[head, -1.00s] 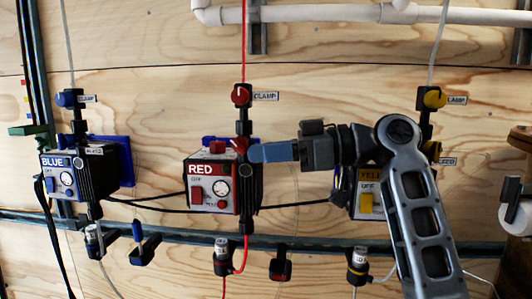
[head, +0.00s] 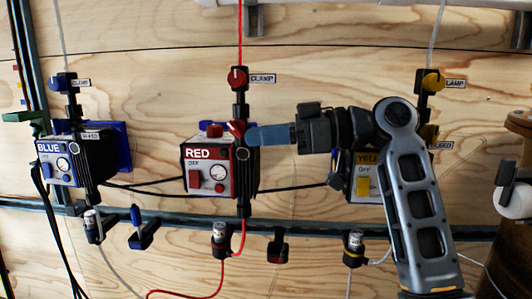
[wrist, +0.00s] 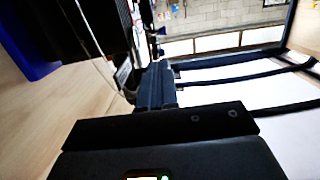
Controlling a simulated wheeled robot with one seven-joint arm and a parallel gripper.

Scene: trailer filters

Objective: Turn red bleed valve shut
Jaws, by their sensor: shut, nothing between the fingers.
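The red bleed valve (head: 236,128) is a small red knob at the top right of the red pump box (head: 207,168), below the red clamp knob (head: 237,77). My gripper (head: 252,135) comes in from the right, with its blue fingertips at the right side of the bleed valve. The tips look shut and empty, and they partly cover the knob. I cannot tell whether they touch it. The wrist view shows the dark fingers (wrist: 156,86) together; the red valve cannot be made out there.
A blue pump box (head: 65,163) hangs at the left. A yellow one (head: 366,180) is partly behind my arm. A dark rail (head: 320,230) runs below with clips and filters. Black cables and a red tube (head: 190,293) hang nearby.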

